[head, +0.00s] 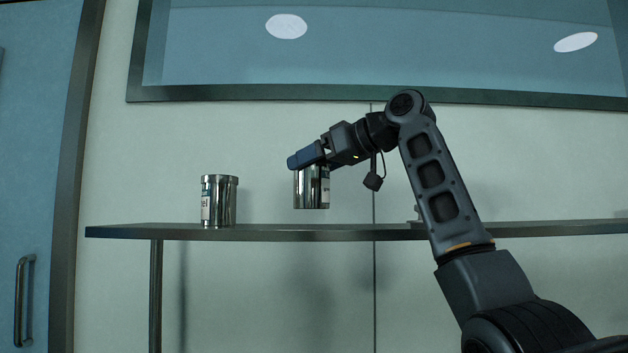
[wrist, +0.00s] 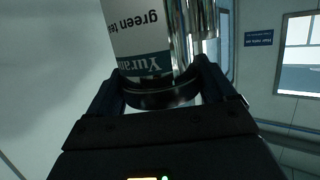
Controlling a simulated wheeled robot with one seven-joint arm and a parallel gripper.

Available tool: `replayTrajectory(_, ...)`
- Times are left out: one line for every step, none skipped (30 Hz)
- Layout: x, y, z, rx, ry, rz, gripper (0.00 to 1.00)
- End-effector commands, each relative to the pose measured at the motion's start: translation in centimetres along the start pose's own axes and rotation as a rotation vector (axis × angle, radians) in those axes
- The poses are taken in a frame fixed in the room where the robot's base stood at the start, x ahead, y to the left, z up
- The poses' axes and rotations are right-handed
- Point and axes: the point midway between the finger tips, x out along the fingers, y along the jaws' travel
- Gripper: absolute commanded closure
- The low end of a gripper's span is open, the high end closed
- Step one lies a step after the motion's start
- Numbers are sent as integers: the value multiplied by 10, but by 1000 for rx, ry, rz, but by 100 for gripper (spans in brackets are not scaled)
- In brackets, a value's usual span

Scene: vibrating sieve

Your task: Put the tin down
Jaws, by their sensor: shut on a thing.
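My gripper (head: 308,157) is shut on a shiny metal tin (head: 311,188) with a pale label, gripping it near its top. The tin hangs upright, with a gap between its bottom and the shelf (head: 310,232) in the head view. In the wrist view, the tin (wrist: 138,38) sits between the two fingers of my gripper (wrist: 163,92). A second metal tin (head: 219,202) with a label stands upright on the shelf to the left.
The shelf is free between the standing tin and the space below the held tin. A small object (head: 417,215) on the shelf is mostly hidden behind my arm. A blue door (head: 35,150) is at the far left, and a window (head: 400,50) is above.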

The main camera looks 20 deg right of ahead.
Motion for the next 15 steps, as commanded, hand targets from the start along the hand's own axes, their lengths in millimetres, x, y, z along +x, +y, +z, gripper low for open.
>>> replayTrajectory(2,0,7,1,0,0,52)
replayTrajectory(3,0,12,2,-1,0,52)
replayTrajectory(5,0,17,2,0,0,52)
replayTrajectory(6,0,21,1,0,0,52)
replayTrajectory(8,0,25,1,0,0,52)
replayTrajectory(8,0,28,1,1,0,52)
replayTrajectory(9,0,30,1,1,0,52)
replayTrajectory(9,0,31,0,1,0,52)
replayTrajectory(9,0,31,0,1,0,52)
replayTrajectory(9,0,31,-1,2,0,52)
replayTrajectory(9,0,31,-1,2,0,52)
replayTrajectory(9,0,31,-1,1,0,52)
replayTrajectory(9,0,31,-1,1,0,52)
replayTrajectory(9,0,31,0,1,0,52)
replayTrajectory(9,0,31,0,1,0,52)
